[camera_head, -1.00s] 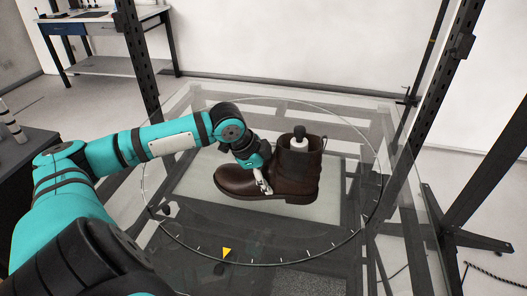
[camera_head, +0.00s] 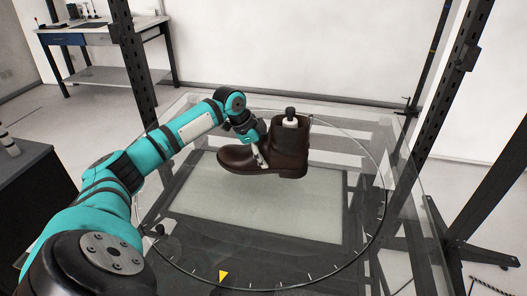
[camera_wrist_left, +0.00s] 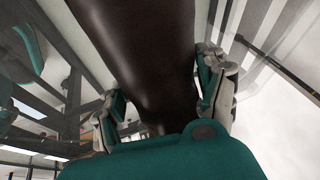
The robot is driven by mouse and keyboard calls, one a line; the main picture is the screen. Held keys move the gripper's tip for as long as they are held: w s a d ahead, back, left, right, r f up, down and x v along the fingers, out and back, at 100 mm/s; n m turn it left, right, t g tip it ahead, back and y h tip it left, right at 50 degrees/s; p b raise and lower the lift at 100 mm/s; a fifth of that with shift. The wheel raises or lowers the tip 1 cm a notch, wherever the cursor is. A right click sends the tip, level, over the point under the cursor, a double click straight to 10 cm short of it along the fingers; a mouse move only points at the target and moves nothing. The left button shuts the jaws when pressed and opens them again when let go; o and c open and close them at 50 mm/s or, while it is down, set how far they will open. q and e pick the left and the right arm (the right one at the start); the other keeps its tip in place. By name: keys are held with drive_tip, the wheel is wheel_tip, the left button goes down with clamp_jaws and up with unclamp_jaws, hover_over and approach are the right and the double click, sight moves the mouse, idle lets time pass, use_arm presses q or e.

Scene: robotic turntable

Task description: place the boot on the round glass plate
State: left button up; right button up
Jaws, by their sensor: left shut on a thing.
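The dark brown boot (camera_head: 287,152) is over the far part of the round glass plate (camera_head: 222,287), its toe pointing left. I cannot tell for sure whether its sole touches the glass or hangs a little above it. A white and black piece (camera_head: 290,118) sticks up from the boot's opening. My left gripper (camera_head: 259,151) is shut on the boot. In the left wrist view, the boot (camera_wrist_left: 140,50) runs between its two fingers, which press on both sides. My right gripper is not in view.
Dark frame posts (camera_head: 442,110) stand on the right and another (camera_head: 134,60) at the left back. A yellow marker (camera_head: 223,275) sits at the plate's near rim. A workbench (camera_head: 100,28) is at the back left. The front of the plate is clear.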

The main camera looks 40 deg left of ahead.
sight(264, 144)
use_arm(q)
drive_tip(key=w+a, duration=0.2)
drive_tip(key=shift+w+a, duration=0.15)
drive_tip(key=shift+w, duration=0.25)
drive_tip(key=shift+f+p, duration=0.6)
drive_tip(key=shift+f, duration=1.2)
drive_tip(key=o, duration=1.7)
drive_tip(key=shift+s, duration=0.1)
drive_tip(key=b+v, duration=0.1)
drive_tip(key=v, duration=1.1)
drive_tip(key=shift+f, duration=0.1)
